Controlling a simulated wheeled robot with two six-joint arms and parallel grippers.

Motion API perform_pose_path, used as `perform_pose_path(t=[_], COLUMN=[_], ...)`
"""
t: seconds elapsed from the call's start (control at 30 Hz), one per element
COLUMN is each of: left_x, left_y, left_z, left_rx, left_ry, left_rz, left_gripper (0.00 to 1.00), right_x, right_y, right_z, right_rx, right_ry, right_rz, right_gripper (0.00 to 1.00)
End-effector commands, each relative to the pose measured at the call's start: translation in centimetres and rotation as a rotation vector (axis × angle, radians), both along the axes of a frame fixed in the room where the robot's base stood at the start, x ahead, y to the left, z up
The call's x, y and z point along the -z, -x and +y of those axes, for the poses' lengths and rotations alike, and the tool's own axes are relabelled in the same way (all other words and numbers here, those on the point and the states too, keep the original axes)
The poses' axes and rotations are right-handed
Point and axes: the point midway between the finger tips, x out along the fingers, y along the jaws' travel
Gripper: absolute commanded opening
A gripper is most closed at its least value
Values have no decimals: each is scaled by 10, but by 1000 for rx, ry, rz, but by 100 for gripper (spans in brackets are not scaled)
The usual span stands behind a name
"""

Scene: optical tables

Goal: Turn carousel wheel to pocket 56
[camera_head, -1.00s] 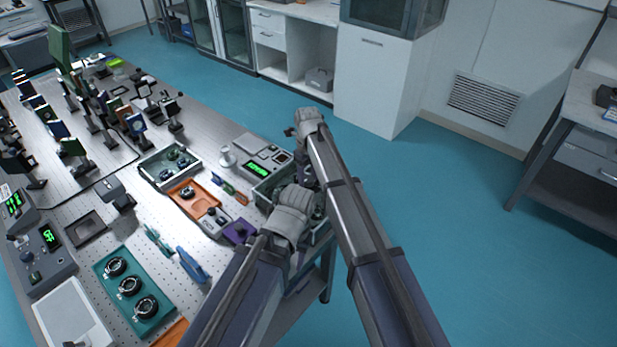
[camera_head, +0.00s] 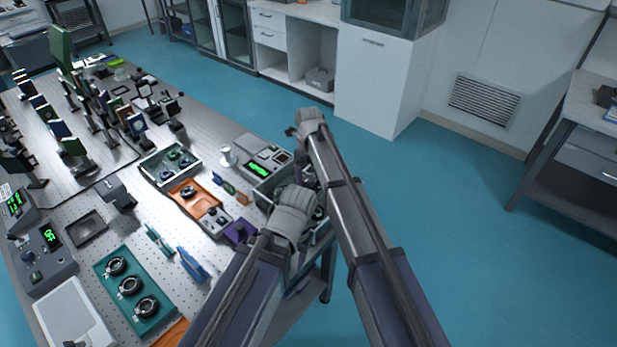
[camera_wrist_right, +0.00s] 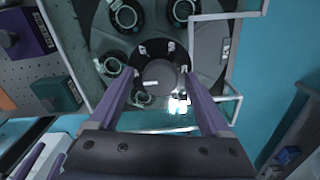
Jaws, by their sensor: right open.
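The carousel wheel (camera_wrist_right: 100,38) shows in the right wrist view as a dark disc with several round pockets holding dark ring mounts. My right gripper (camera_wrist_right: 160,82) is open, with one finger on each side of the knob. I cannot tell whether the fingers touch it.
A thin pale frame (camera_wrist_right: 238,97) runs close to my right finger. On the perforated table are an orange tray (camera_head: 183,200), a purple block (camera_head: 238,231), blue pliers (camera_head: 192,265) and a teal tray with ring mounts (camera_head: 105,262). Open floor lies to the right.

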Motion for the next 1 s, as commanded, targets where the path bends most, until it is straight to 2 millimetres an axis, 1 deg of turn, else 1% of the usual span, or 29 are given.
perform_pose_path(t=[0.17, 0.27, 0.7, 0.83, 1.0], left_x=[-8, -16, -71, -78, -78], left_y=[0, 0, 0, 0, 0], left_z=[0, 0, 0, 0, 0], left_rx=[0, 0, 1, -1, -1], left_ry=[0, 0, 0, 1, 1], left_rz=[0, 0, 0, 0, 0], left_gripper=[50, 50, 50, 50, 50], right_x=[-8, -16, -71, -78, -78], right_y=[0, 0, 0, 0, 0], right_z=[0, 0, 0, 0, 0], right_rx=[0, 0, 0, 0, 0], right_ry=[0, 0, 0, 0, 0], right_rz=[0, 0, 0, 0, 0], right_gripper=[82, 82, 82, 82, 82])
